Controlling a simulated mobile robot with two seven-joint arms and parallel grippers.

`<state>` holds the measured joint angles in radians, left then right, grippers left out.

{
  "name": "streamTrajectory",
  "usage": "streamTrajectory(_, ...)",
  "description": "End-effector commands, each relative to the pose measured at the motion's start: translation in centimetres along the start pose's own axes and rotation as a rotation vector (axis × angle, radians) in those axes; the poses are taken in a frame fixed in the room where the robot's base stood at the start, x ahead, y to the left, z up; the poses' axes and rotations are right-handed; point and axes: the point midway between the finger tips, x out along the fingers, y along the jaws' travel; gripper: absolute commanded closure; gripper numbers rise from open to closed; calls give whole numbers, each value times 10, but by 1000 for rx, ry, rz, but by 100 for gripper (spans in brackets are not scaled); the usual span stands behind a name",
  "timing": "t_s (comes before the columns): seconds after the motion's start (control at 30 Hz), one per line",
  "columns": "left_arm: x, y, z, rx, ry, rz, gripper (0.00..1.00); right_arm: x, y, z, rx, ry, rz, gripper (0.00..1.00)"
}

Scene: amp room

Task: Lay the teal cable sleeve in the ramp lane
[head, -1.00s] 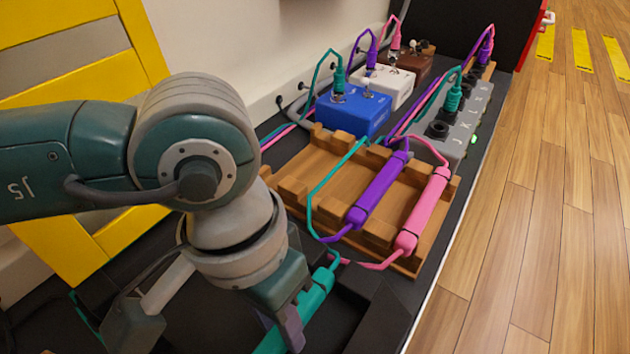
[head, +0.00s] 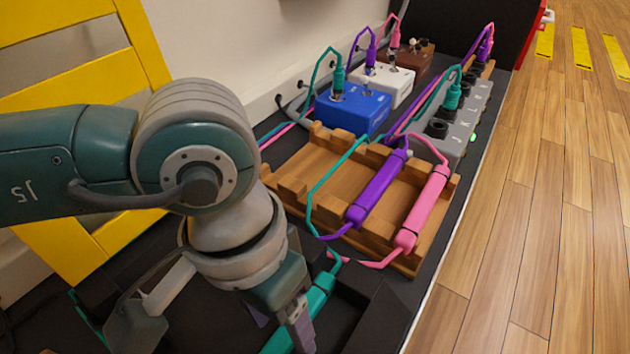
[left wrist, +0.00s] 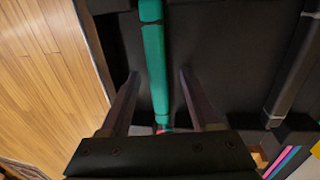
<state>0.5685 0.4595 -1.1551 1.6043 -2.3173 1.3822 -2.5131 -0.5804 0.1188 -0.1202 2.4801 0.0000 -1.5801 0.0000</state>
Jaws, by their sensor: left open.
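The teal cable sleeve (head: 318,292) lies on the dark surface in front of the wooden rack (head: 283,193), partly hidden by my left gripper. My left gripper (head: 281,322) is open over it. In the left wrist view, the sleeve (left wrist: 153,62) runs between the two spread fingers (left wrist: 158,78), with a gap on each side. A teal cable (head: 322,185) runs from the sleeve up over the rack. The rack's left part is bare; a purple sleeve (head: 378,190) and a pink sleeve (head: 424,208) lie in lanes to its right. I cannot tell which lane is the ramp lane.
Behind the rack stand a blue pedal (head: 353,108), a white pedal (head: 388,82) and a brown pedal (head: 412,60). A grey socket strip (head: 462,128) is at right. A black block (head: 376,318) stands right of the teal sleeve. A yellow frame (head: 145,45) is at left.

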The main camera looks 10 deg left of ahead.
Motion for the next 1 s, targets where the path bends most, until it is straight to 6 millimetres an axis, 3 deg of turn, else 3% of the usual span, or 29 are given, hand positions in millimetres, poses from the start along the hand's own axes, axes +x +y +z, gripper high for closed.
streamTrajectory(0.17,-16,0,0,-1,1,-1,37,-13,0,-4,0,0,0,100)
streamTrajectory(0.4,-67,0,0,1,2,-3,37,-51,2,-16,0,0,0,100)
streamTrajectory(0.6,-94,0,0,0,1,-2,37,-70,2,-22,0,0,0,100)
streamTrajectory(1.0,-99,0,0,0,0,0,37,-72,3,-23,0,0,0,100)
